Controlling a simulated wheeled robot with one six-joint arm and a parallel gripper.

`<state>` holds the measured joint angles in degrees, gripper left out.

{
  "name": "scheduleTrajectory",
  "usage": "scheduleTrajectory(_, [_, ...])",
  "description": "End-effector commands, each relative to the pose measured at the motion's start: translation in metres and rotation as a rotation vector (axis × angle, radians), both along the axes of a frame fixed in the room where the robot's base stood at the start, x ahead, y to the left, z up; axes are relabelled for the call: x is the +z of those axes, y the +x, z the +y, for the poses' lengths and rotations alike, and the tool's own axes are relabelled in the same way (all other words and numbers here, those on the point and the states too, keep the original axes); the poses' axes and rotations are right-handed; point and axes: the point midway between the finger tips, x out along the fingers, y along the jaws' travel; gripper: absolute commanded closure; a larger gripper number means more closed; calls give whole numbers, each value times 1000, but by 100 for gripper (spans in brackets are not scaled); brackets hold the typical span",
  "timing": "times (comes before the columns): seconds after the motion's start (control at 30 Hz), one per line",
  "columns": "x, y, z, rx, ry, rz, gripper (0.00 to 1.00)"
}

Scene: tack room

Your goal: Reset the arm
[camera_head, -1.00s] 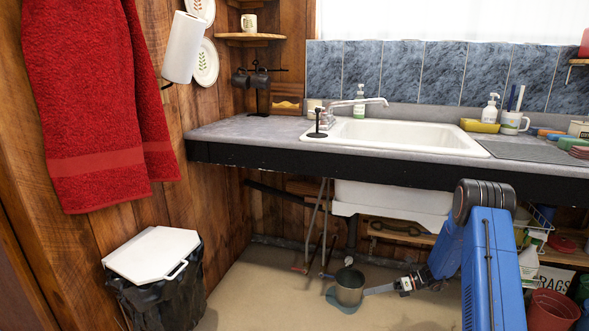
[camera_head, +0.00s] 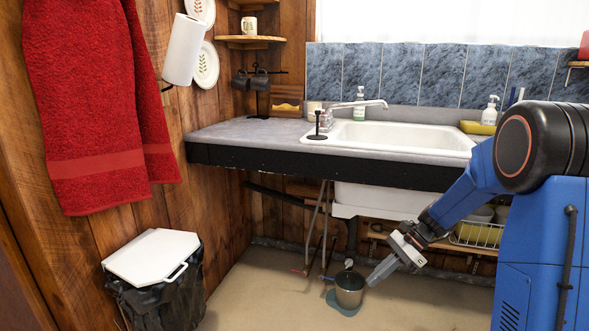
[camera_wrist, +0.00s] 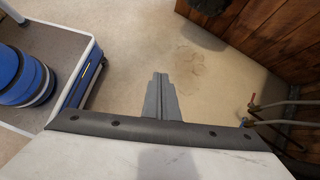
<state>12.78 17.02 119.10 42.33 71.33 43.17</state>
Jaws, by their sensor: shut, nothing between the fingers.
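My gripper (camera_head: 371,282) is shut and empty, pointing down and to the left below the sink. My blue arm fills the right side of the head view.
The counter (camera_head: 245,132) with the white sink (camera_head: 400,134) overhangs the floor. Pipes (camera_head: 322,225) run below it. A lidded bin (camera_head: 153,257) stands at the left, under a red towel (camera_head: 95,100). The floor (camera_head: 255,295) between bin and bucket is clear.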

Motion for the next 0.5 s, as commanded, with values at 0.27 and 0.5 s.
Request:
scheduleTrajectory(0.27, [44,-55,5,190,-116,-188,100])
scheduleTrajectory(0.5, [73,-102,5,355,-217,-342,100])
